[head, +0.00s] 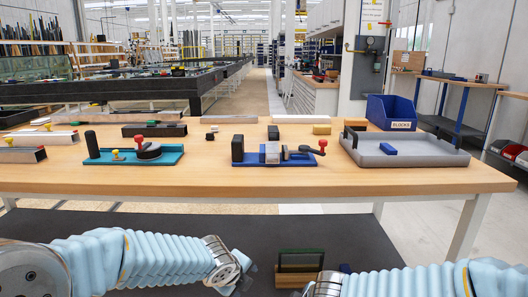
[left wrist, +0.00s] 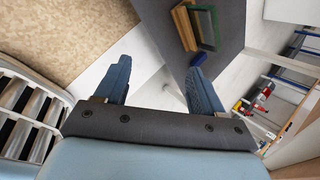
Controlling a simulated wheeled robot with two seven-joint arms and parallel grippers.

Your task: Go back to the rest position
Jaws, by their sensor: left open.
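My two arms reach in low, in front of the workbench. My left gripper (left wrist: 160,66) is open in the left wrist view, with its two blue fingers spread and nothing between them. A small wood and green frame (head: 300,261) stands on the dark surface between the wrists. It also shows in the left wrist view (left wrist: 204,28), beyond the fingers.
The wooden bench (head: 230,185) holds a teal fixture (head: 108,158), a blue clamp fixture (head: 245,165), a grey tray (head: 430,158) with a blue block (head: 388,148), a blue bin (head: 391,110), and several bars and blocks. The dark lower surface (head: 180,226) is mostly clear.

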